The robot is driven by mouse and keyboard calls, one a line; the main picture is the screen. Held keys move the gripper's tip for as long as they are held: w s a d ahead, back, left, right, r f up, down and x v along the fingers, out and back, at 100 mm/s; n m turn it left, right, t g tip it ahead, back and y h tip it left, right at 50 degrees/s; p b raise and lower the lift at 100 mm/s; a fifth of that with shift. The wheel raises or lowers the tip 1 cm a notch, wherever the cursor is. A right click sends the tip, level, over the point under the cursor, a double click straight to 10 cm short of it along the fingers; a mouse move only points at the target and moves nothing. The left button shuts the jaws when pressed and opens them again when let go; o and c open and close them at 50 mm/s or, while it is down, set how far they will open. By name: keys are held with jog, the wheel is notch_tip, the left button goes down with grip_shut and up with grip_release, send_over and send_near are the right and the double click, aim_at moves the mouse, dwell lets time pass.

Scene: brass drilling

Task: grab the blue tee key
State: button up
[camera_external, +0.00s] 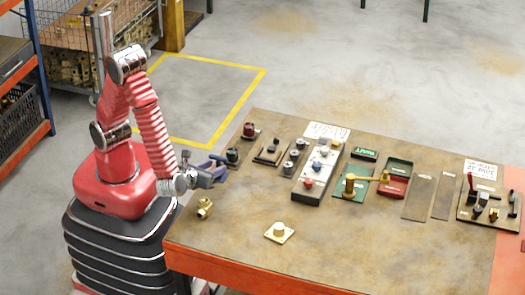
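A brass fitting (205,208) and a brass piece on a pale plate (279,232) are on the front of the table (350,250). A button panel (318,170), a green plate (349,184) and a red tray (395,185) stand farther right. The front middle is mostly clear.

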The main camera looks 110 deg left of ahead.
aim_at(218, 166)
jog(key=shift+x, duration=1.75)
jog(key=shift+c, duration=0.4)
grip_shut()
